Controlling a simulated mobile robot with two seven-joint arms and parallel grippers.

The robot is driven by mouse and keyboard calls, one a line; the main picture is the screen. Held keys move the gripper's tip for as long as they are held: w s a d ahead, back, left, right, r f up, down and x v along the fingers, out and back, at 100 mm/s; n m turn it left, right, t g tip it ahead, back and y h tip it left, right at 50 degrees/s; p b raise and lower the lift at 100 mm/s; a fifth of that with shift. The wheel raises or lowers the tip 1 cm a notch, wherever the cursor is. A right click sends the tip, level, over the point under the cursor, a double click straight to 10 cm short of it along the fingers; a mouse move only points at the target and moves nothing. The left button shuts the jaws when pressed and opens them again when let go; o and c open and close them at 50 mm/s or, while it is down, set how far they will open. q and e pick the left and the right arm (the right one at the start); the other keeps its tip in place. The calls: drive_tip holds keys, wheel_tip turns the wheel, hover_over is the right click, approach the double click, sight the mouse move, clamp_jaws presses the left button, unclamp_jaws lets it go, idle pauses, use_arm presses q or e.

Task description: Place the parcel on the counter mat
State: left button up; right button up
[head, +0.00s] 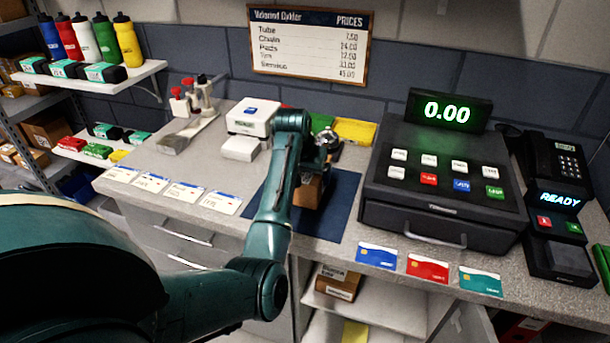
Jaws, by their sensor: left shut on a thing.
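The parcel, a brown cardboard box (308,192), is on or just above the dark blue counter mat (338,213); I cannot tell whether it touches. My left arm reaches over the counter and hides part of the parcel and mat. My left gripper (318,165) is shut on the parcel from above, its fingers mostly hidden behind the arm. My right gripper is not in view.
A black cash register (440,185) stands right of the mat, with a card terminal (556,230) beyond it. Several cards line the counter's front edge. A white box (252,117) and yellow and green items (355,131) sit behind the mat.

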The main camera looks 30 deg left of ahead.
use_arm(q)
drive_tip(key=shift+w+f, duration=0.1)
drive_tip(key=shift+f, duration=0.25)
drive_tip(key=shift+f, duration=0.15)
drive_tip(key=o, duration=1.2)
drive_tip(key=shift+f, duration=0.1)
